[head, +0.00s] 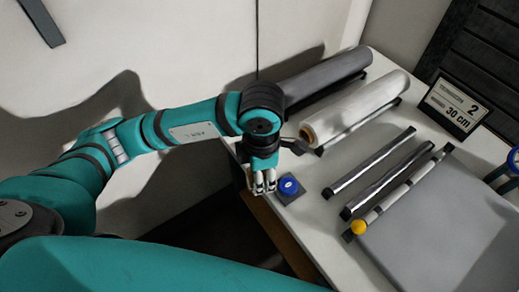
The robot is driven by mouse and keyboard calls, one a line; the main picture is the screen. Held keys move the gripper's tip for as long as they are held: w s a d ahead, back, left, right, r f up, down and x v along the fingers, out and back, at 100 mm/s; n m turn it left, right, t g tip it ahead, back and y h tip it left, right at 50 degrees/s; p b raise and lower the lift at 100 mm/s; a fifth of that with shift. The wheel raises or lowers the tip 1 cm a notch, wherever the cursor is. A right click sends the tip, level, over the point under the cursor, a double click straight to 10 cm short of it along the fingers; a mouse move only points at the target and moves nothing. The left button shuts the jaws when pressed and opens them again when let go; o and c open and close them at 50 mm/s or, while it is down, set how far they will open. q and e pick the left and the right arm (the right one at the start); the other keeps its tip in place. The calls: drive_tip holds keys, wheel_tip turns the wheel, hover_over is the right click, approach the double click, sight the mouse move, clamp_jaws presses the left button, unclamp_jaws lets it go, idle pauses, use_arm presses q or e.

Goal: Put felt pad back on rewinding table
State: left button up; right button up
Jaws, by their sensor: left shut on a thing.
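My left gripper (264,186) points down at the near left edge of the white table (313,228). Its fingers are shut at the edge of a small dark square pad with a round blue disc on it (289,187), which I take to be the felt pad. The pad lies level with the tabletop near the corner; whether it touches the table I cannot tell. The fingers hide the grip itself. My right gripper is not in view.
A dark grey roll (325,75) and a white roll (355,108) lie behind. Dark bars (372,162) and a yellow-ended rod (400,192) lie right, beside a large grey sheet (440,240). Bare tabletop separates the pad and bars.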

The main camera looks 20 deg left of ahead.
use_arm(q)
drive_tip(key=shift+d+f+n, duration=0.5)
drive_tip(key=shift+f+n, duration=0.15)
drive_tip(key=shift+n, duration=0.35)
drive_tip(key=shift+d+f+n+b, duration=0.3)
drive_tip(key=shift+n+b, duration=0.05)
drive_tip(key=shift+n, duration=0.55)
drive_tip(key=shift+w+a, duration=0.15)
drive_tip(key=shift+w, duration=0.15)
drive_tip(key=w+a+p, duration=0.1)
drive_tip(key=w+a, duration=0.1)
drive_tip(key=w, duration=0.2)
drive_tip(key=w+a+f+p, duration=0.1)
drive_tip(key=w+a, duration=0.1)
drive_tip(key=w, duration=0.3)
drive_tip(key=w+a+p, duration=0.1)
drive_tip(key=w+a, duration=0.1)
drive_tip(key=w, duration=0.3)
drive_tip(key=shift+f, duration=0.25)
wheel_tip(320, 180, down, 3)
drive_tip(key=shift+s+f+p, duration=0.1)
drive_tip(key=shift+f+p, duration=0.1)
drive_tip(key=shift+p, duration=0.35)
drive_tip(key=shift+f, duration=0.1)
